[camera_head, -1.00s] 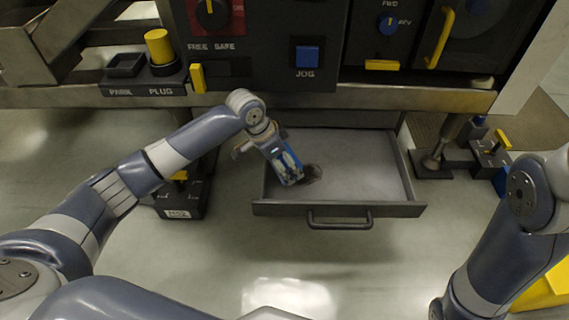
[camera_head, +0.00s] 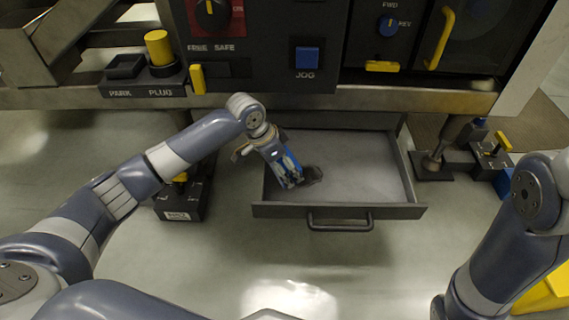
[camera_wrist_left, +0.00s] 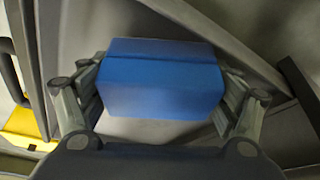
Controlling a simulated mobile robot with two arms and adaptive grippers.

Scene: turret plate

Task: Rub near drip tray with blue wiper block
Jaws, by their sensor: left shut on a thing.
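The drip tray (camera_head: 365,172) is an open, drawer-like tray with a grey floor, dark walls and a front handle (camera_head: 340,220). My left gripper (camera_head: 293,180) reaches down into its left part. It is shut on the blue wiper block (camera_wrist_left: 163,80), which fills the middle of the left wrist view between the two fingers. In the head view the block is mostly hidden by the gripper. A dark patch (camera_head: 313,174) shows on the tray floor just right of the gripper. Whether the block touches the floor is hard to tell. My right gripper is out of view.
A dark panel with a blue JOG button (camera_head: 307,57) and yellow handles stands behind the tray. A black block with a label (camera_head: 180,204) is on the floor left of the tray. A clamp-like fixture (camera_head: 437,160) stands right of it. The floor in front is clear.

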